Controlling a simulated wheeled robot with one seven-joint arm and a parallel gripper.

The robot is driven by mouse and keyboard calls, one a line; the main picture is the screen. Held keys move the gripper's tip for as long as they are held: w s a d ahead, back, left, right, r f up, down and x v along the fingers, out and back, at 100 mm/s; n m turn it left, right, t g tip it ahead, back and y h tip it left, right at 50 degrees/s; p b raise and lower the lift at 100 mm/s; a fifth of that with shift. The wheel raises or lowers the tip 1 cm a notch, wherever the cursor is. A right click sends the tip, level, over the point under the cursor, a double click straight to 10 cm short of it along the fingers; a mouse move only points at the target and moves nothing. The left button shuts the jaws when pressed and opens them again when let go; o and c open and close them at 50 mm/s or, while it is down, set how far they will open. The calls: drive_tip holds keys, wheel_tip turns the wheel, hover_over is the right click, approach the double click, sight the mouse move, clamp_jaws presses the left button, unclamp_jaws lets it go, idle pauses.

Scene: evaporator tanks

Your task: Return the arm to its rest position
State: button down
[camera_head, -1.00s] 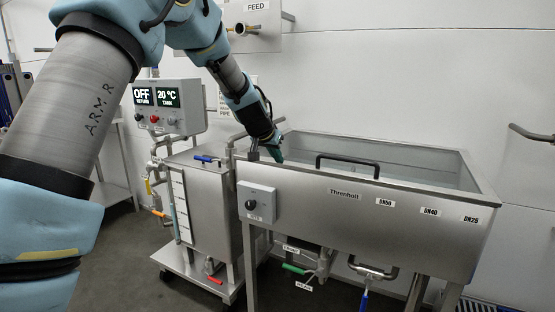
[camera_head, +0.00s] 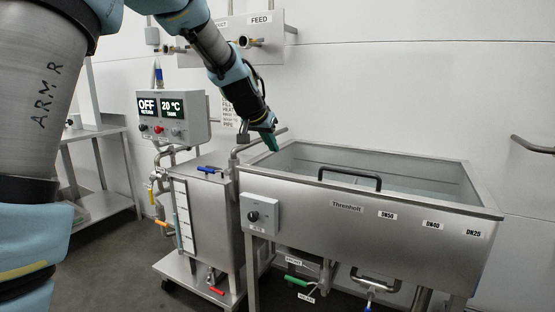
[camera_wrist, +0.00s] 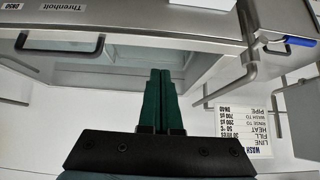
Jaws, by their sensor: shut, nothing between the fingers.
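My gripper (camera_head: 271,141) hangs above the back left corner of the large steel tank (camera_head: 420,200), pointing down. In the wrist view its green fingers (camera_wrist: 162,80) are pressed together with nothing between them. The fingers look clear of the tank rim, though the exact gap is hard to tell. My arm reaches in from the upper left of the head view, bent downward at the wrist.
A black handle (camera_head: 349,176) stands at the large tank's front edge. A smaller wheeled tank (camera_head: 205,215) with a blue-handled valve stands left of it, below a control box (camera_head: 173,117) reading OFF and 20 °C. A FEED panel (camera_head: 262,45) with pipe stubs is behind my arm.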

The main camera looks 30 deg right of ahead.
drive_tip(key=shift+v, duration=1.4)
drive_tip(key=s+a+f+n+y+p, duration=0.1)
drive_tip(key=a+f+n+y, duration=0.2)
drive_tip(key=a, duration=1)
drive_tip(key=a+f+n+y+p, duration=0.15)
drive_tip(key=a+f, duration=0.25)
drive_tip(key=a, duration=0.8)
drive_tip(key=s+a+f+n+g+y+p, duration=0.1)
drive_tip(key=s+a+f+n, duration=0.1)
drive_tip(key=s+a, duration=0.4)
drive_tip(key=s+a+f+n+g+y+p, duration=0.1)
drive_tip(key=s+a+f+n, duration=0.2)
drive_tip(key=s+a, duration=0.4)
drive_tip(key=a, duration=0.4)
drive_tip(key=shift+a+n+g, duration=0.3)
drive_tip(key=shift+n+g, duration=0.05)
drive_tip(key=shift+g, duration=0.05)
drive_tip(key=c, duration=1.6)
unclamp_jaws()
